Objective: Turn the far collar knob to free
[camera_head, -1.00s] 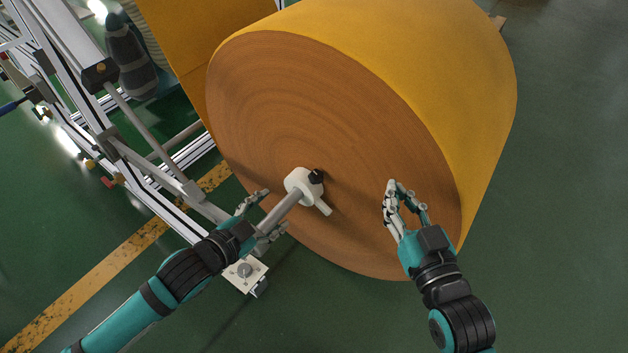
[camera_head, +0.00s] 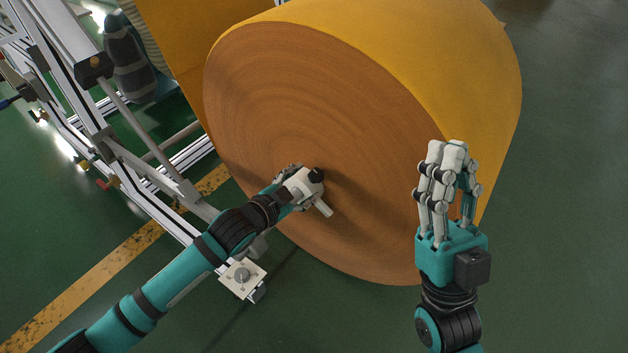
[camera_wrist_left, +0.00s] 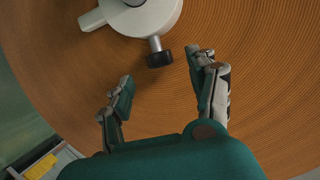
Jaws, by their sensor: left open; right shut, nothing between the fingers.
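The white collar (camera_head: 306,186) sits on the shaft at the centre of the felt roll's brown end face. In the left wrist view the collar (camera_wrist_left: 145,16) is at the top edge, with the black knob (camera_wrist_left: 159,59) on a short metal stem. My left gripper (camera_wrist_left: 160,67) is open, one finger on each side of the knob's end, with visible gaps. My right gripper (camera_head: 447,160) is shut and empty, in front of the roll's right edge.
The big yellow-orange felt roll (camera_head: 420,60) fills the middle. A metal frame (camera_head: 120,150) stands at the left. A white bracket plate (camera_head: 242,278) is below my left arm. Green floor with a yellow stripe (camera_head: 110,265) is open at the right and lower left.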

